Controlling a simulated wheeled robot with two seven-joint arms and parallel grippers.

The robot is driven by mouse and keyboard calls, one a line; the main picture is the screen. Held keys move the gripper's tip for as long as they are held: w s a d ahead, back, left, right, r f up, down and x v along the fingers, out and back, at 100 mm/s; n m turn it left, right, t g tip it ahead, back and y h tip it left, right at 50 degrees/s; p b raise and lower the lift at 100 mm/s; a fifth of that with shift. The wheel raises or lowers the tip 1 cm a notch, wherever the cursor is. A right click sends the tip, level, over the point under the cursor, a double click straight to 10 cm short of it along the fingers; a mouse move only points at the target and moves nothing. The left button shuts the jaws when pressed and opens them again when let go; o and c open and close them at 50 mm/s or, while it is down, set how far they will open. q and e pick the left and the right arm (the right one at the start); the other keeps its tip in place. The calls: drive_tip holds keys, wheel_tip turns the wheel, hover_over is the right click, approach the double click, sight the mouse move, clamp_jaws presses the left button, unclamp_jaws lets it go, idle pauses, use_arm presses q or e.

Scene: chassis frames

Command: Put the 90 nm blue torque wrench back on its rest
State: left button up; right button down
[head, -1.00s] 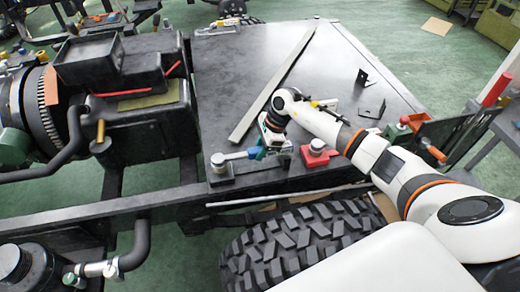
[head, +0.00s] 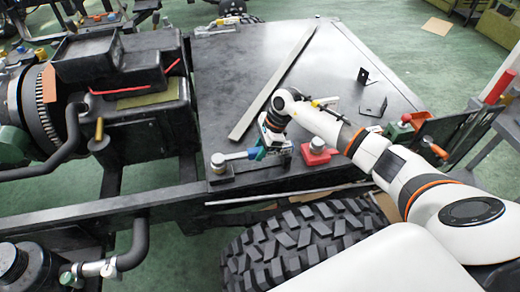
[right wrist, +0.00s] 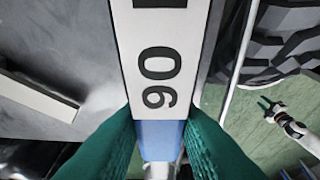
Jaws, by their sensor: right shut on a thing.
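The blue torque wrench (head: 236,155) lies near the front left corner of the dark bench top, its round metal head (head: 219,161) over a small dark block. My right gripper (head: 258,153) is shut on it; the teal fingers show beside the handle. In the right wrist view, the fingers (right wrist: 160,122) close on both sides of the wrench's blue part (right wrist: 160,137), below its white plate marked 90 (right wrist: 157,65). Whether the wrench touches a rest is hidden.
A red block with a grey knob (head: 316,152) stands just right of my right gripper. A long metal bar (head: 268,85) lies across the bench top (head: 225,60). Small black brackets (head: 372,106) stand farther right. A big tyre (head: 300,235) is below the front edge.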

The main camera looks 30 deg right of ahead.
drive_tip(key=shift+f+b, duration=0.25)
drive_tip(key=shift+b, duration=0.2)
idle(0.5)
drive_tip(key=c, duration=1.1)
unclamp_jaws()
drive_tip(key=shift+c, duration=0.2)
drive_tip(key=shift+o, duration=0.3)
drive_tip(key=shift+f, duration=0.1)
drive_tip(key=shift+r+p, duration=1.9)
drive_tip(key=shift+r, duration=1.75)
drive_tip(key=shift+f, duration=0.1)
